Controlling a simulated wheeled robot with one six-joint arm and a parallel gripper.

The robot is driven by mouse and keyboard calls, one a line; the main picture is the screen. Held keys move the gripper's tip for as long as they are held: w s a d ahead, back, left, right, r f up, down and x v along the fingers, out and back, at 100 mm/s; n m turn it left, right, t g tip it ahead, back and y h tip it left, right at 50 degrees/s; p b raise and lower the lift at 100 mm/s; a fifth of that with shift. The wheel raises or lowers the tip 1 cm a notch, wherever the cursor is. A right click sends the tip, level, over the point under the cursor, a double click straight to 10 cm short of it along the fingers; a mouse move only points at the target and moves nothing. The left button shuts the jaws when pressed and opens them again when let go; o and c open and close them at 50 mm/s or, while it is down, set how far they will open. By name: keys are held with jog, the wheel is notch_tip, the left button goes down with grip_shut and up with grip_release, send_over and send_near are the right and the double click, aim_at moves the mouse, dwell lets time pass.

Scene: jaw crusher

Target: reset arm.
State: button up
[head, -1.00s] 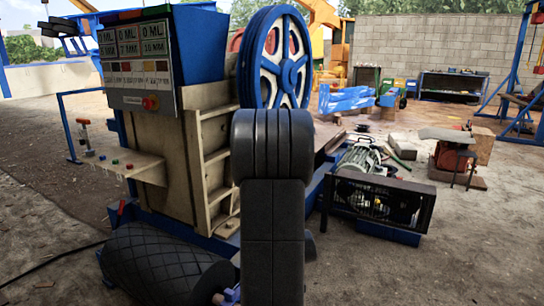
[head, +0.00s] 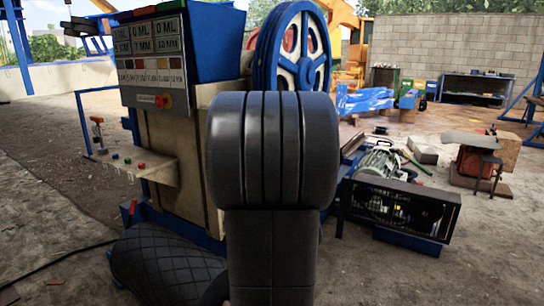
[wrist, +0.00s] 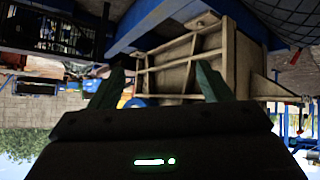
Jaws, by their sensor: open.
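My arm stands upright in the middle of the head view, a thick black link in front of the jaw crusher. My gripper is hidden in the head view. In the wrist view, which is upside down, my gripper (wrist: 157,88) shows two green fingers spread wide apart with nothing between them. The jaw crusher's beige body (head: 175,150) stands behind and left of my arm. Its ribbed beige side also shows past the fingers in the wrist view (wrist: 185,65). A control panel (head: 152,60) with a red button is on its upper left.
A blue-and-white flywheel (head: 291,45) rises behind my arm. A motor (head: 379,160) and a caged black unit (head: 402,209) stand to the right. A black textured roller (head: 165,265) lies at the lower left. Open dirt ground (head: 490,260) is at the lower right.

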jog(key=s+a+f+g, duration=0.1)
jog(key=s+f+g, duration=0.1)
jog(key=s+f, duration=0.3)
jog(key=shift+s+a+f, duration=0.15)
jog(key=shift+s+f, duration=0.2)
